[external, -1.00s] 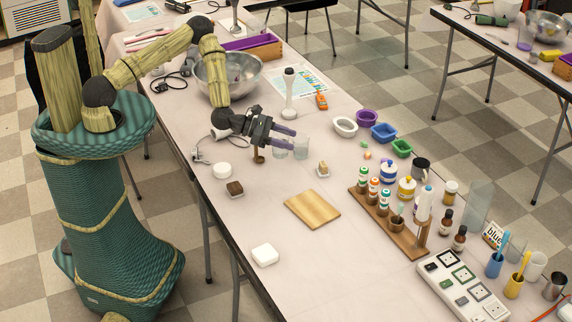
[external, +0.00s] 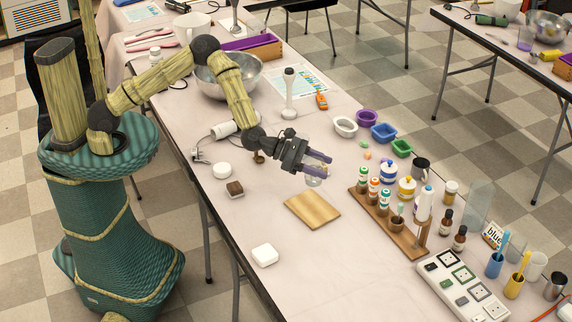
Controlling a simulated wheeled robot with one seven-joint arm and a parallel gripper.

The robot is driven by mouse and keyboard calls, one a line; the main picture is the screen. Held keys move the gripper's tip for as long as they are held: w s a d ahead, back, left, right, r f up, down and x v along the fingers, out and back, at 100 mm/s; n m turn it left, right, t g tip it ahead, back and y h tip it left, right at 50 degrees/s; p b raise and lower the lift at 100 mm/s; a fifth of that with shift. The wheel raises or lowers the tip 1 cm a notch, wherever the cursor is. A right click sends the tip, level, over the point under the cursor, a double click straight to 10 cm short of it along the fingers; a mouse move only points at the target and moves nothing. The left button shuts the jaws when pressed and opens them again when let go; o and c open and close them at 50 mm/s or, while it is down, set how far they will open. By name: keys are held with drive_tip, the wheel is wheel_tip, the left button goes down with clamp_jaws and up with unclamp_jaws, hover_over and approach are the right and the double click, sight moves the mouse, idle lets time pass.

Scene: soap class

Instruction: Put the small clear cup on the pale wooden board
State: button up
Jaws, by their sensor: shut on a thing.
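My gripper (external: 318,168) is shut on the small clear cup (external: 316,180), which hangs at the fingertips and looks tilted. The cup is above the table, near the far edge of the pale wooden board (external: 312,210). The board lies flat and its visible top is bare. The exact height of the cup above the table is hard to tell.
A wooden rack (external: 390,222) with several small bottles stands right of the board. A white soap dish (external: 265,255) lies in front of the board, and a dark brown block (external: 235,188) is to its left. A metal bowl (external: 228,78) stands behind. The table's near left is clear.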

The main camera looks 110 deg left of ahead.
sight(319, 182)
drive_tip(key=shift+f, duration=3.1)
drive_tip(key=shift+f, duration=1.9)
drive_tip(key=shift+f, duration=0.2)
drive_tip(key=o, duration=1)
drive_tip(key=shift+r, duration=0.1)
